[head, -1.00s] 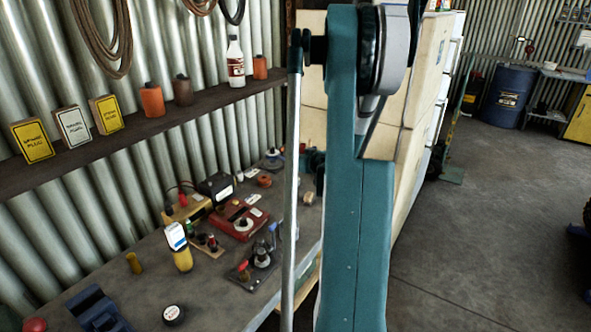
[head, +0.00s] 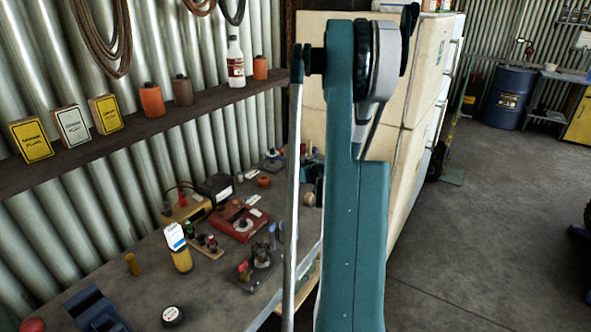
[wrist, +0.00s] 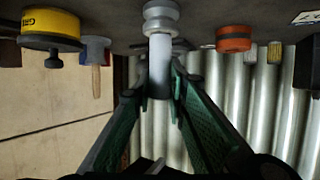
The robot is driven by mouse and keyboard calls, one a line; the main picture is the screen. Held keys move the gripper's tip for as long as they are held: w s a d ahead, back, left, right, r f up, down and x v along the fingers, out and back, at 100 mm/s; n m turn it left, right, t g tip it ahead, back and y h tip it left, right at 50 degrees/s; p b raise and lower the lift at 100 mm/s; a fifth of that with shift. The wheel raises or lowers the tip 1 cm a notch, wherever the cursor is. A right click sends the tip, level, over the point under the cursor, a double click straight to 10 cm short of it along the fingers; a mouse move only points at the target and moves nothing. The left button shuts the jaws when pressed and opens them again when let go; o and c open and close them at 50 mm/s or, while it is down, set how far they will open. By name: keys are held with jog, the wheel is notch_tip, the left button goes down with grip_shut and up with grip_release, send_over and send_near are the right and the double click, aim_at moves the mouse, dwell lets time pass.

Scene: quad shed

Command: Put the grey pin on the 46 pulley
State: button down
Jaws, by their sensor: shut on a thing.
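In the wrist view, where the bench appears along the top, my gripper (wrist: 156,88) is shut on a pale grey cylinder, the grey pin (wrist: 159,62). The pin is between the green fingertips and points at a grey grooved pulley (wrist: 160,17). The pin's far end meets or overlaps the pulley in this view; I cannot tell whether they touch. No number is readable on the pulley. In the head view my arm hides the gripper, the pin and this pulley.
A yellow-and-black round item (wrist: 50,30) and an orange disc (wrist: 233,38) flank the pulley. A shelf (head: 150,128) runs above along the corrugated wall.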

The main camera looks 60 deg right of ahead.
jog(key=shift+f, duration=0.2)
jog(key=c, duration=2.3)
grip_release()
jog(key=shift+r, duration=0.2)
jog(key=shift+s+r, duration=0.1)
jog(key=p+v, duration=0.1)
jog(key=v, duration=1)
jog(key=shift+s+a, duration=0.25)
jog(key=shift+s, duration=0.05)
